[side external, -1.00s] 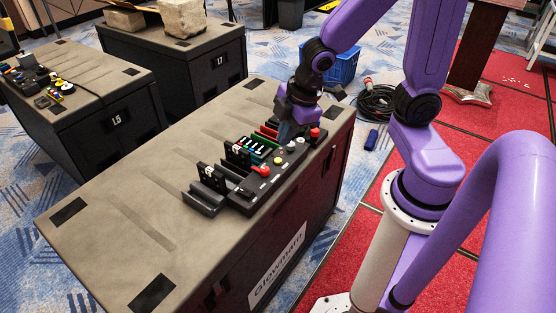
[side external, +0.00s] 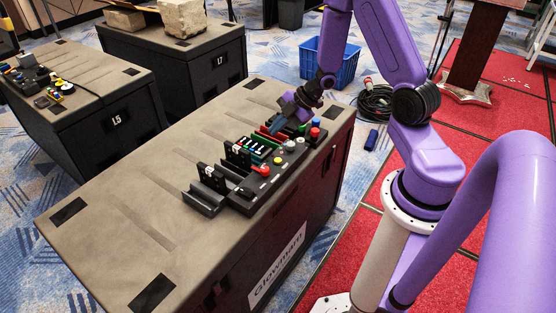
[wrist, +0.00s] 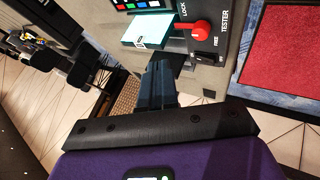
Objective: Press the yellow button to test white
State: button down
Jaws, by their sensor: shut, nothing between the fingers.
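The black tester panel (side external: 240,197) lies on the grey-topped case in the side view, with several coloured buttons along it. In the wrist view my shut fingers (wrist: 159,75) point toward a pale plate and a red knob (wrist: 201,29) beside the word TESTER. I cannot make out the yellow button there.
Red and blue buttons (side external: 315,127) stand up at the panel's right end. Upright black holders (side external: 210,180) stand at its left. The case top (side external: 110,210) is clear to the left. A blue crate (side external: 335,62) and coiled cable (side external: 375,103) lie on the floor behind.

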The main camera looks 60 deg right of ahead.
aim_at(281, 160)
jog(key=shift+s+d+f+t+y, duration=0.15)
jog(key=shift+d+f+y, duration=0.05)
jog(key=shift+d+y, duration=0.15)
jog(key=shift+s+d+f+t+y, duration=0.15)
jog(key=shift+d+y, duration=0.1)
jog(key=shift+d, duration=0.1)
jog(key=shift+f, duration=4.45)
jog(key=shift+f, duration=0.4)
jog(key=shift+f, duration=0.45)
jog(key=shift+r, duration=0.9)
